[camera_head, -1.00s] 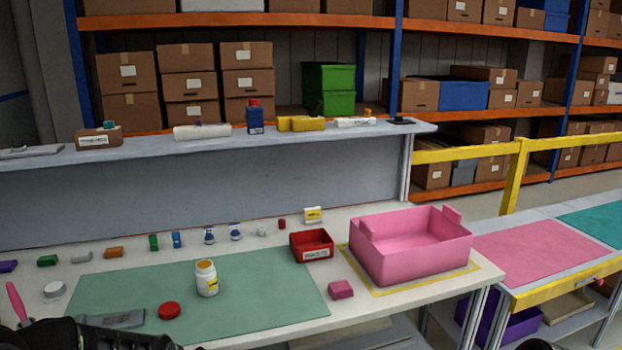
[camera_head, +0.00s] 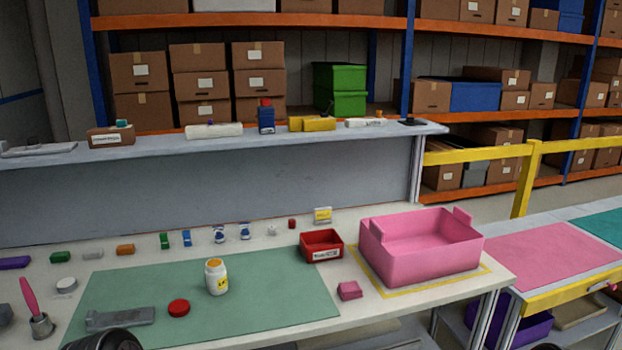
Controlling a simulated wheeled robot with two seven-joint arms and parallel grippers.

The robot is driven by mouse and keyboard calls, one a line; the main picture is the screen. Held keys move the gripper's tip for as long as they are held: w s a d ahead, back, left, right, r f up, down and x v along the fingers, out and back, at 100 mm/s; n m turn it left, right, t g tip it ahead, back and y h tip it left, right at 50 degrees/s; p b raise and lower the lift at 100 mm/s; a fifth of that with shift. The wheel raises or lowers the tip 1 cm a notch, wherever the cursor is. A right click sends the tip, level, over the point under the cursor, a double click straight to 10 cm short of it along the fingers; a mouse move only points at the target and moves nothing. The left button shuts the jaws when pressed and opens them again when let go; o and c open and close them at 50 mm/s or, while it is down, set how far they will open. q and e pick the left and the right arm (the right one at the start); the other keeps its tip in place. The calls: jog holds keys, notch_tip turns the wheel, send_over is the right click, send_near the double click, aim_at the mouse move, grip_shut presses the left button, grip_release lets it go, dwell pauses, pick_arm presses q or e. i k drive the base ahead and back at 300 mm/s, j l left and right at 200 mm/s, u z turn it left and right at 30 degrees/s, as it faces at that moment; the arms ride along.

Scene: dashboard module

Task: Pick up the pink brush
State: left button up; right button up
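The pink brush (camera_head: 29,294) is at the far left of the bench, handle up and leaning a little left. Its lower end is in a small grey cup-like holder (camera_head: 42,326), so its bristles are hidden. A dark rounded part of my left arm shows at the bottom edge, right of the brush and apart from it. No fingertips of my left gripper are visible.
A grey tool (camera_head: 120,318), a red lid (camera_head: 179,307) and a white jar (camera_head: 216,278) are on the green mat (camera_head: 270,300). A white round piece (camera_head: 66,285) is near the brush. A red bin (camera_head: 321,246) and a pink tote (camera_head: 420,262) stand to the right.

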aim_at(30, 301)
jog(key=u, duration=1.65)
jog(key=i+l, duration=0.1)
jog(key=i, duration=0.9)
jog(key=u, duration=1.45)
jog(key=i+l, duration=0.2)
jog(key=l, duration=0.15)
